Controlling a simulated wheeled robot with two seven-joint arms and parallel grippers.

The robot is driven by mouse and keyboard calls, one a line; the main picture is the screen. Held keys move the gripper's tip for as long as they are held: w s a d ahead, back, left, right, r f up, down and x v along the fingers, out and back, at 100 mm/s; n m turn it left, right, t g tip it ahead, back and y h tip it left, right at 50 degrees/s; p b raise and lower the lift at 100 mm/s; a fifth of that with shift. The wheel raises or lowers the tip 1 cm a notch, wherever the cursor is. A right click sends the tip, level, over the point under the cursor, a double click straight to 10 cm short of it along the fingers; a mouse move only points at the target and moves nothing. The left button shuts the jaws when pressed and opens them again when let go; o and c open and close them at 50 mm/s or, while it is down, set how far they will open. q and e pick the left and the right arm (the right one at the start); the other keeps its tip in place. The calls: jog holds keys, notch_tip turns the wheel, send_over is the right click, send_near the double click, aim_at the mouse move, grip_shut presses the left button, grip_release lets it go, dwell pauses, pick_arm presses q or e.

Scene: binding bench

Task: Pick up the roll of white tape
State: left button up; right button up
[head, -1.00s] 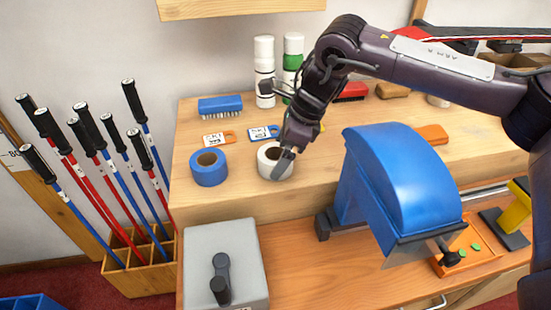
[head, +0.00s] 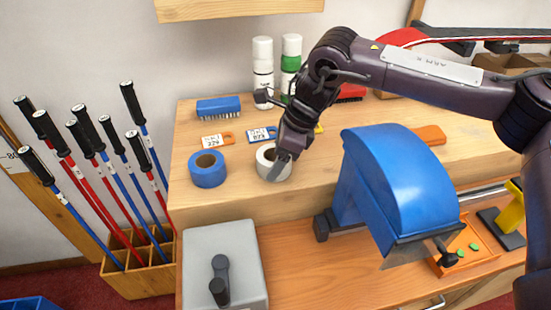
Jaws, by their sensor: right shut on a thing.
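The roll of white tape (head: 267,159) lies flat on the raised wooden shelf of the bench, right of a roll of blue tape (head: 208,169). My right gripper (head: 276,168) reaches down to it from the upper right and is shut on it, with a finger over its front right side. The gripper hides part of the roll. The white roll appears to rest on the shelf still; I cannot see a gap under it. My left gripper is not in view.
A blue brush (head: 219,107), tags (head: 217,140) and bottles (head: 263,62) stand behind the rolls. A blue domed machine (head: 402,180) is close on the right. A grey box with a handle (head: 222,255) is in front. Poles (head: 95,135) stand in a wooden rack at left.

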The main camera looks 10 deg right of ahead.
notch_tip(320, 180, up, 20)
jog(key=p, duration=0.1)
jog(key=shift+p, duration=0.35)
dwell(0.4)
